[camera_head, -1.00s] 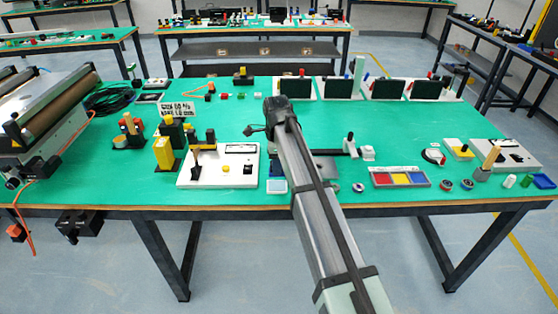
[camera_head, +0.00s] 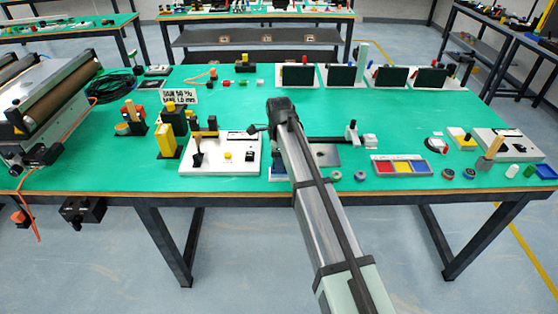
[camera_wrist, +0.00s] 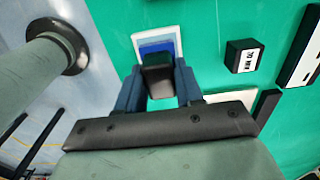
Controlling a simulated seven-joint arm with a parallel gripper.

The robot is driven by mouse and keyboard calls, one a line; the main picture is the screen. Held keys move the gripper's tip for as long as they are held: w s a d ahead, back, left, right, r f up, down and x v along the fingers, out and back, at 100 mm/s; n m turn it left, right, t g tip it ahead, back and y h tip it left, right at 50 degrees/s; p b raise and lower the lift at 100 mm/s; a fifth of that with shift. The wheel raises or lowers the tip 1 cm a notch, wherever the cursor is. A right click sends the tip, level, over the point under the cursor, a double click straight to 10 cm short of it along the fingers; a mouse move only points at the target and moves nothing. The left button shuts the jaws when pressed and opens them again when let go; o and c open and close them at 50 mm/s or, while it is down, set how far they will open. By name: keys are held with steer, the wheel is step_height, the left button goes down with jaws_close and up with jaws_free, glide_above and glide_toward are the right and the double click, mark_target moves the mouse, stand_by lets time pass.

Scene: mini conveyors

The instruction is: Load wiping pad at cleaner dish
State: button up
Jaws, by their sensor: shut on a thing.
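My gripper (camera_wrist: 158,76) is shut on a black block-like grip (camera_wrist: 158,82) between its two blue fingers. A blue piece (camera_wrist: 155,48), apparently the pad of the same tool, shows just past the black grip. It lies over a white-rimmed square dish (camera_wrist: 172,31), seen as a white and pale-blue border around the blue. I cannot tell whether the pad touches the dish or hangs just above it. In the head view, my arm hides most of the gripper and the held tool at the front middle of the bench.
A white panel with a yellow button (camera_head: 215,168) stands left of my arm. A tray with red, yellow and blue compartments (camera_head: 401,165) lies to the right. A black labelled block (camera_wrist: 243,57) is near the gripper. Open green bench (camera_head: 235,105) lies behind.

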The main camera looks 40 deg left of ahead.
steer(key=shift+f, duration=0.6)
stand_by(1.8)
steer(key=shift+r, duration=0.1)
steer(key=shift+r, duration=3.45)
